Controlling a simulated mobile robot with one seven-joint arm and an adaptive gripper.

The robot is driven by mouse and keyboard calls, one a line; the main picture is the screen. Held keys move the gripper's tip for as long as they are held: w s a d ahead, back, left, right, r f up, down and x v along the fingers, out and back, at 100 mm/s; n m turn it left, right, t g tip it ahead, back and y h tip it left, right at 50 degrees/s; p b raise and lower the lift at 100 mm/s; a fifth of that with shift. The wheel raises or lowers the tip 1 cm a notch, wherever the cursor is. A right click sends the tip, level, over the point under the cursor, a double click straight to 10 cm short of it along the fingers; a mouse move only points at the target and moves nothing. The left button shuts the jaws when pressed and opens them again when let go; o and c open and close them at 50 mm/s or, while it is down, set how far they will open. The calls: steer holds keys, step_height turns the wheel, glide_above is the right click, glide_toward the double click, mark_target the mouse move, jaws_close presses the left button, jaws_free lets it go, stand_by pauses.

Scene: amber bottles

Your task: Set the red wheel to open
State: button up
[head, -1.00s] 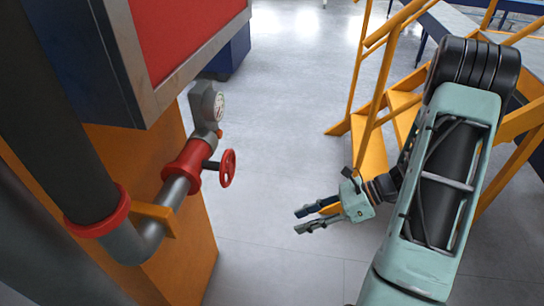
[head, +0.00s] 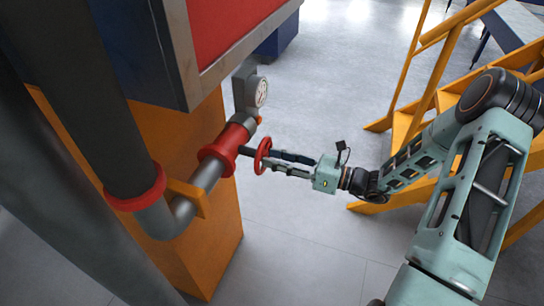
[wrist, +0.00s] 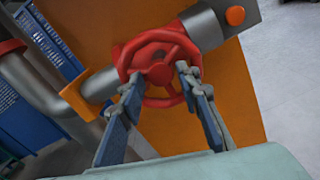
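The red wheel (head: 262,155) is a small spoked handwheel on a stem from a red valve body (head: 222,150) on a grey pipe. My gripper (head: 271,162) reaches it from the right in the head view, with its fingertips at the wheel. In the wrist view the wheel (wrist: 158,66) faces me. My two fingers (wrist: 160,77) are spread apart, one tip over its left side and one over its right. I cannot tell whether the tips touch the rim. No open or shut marking on the valve is readable.
A gauge (head: 262,92) sits on the pipe behind the valve. Yellow stairs (head: 405,125) stand beyond my arm. The grey floor (head: 300,235) below my gripper is clear.

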steer(key=shift+w+a, duration=0.25)
steer(key=shift+a, duration=0.45)
jaws_close()
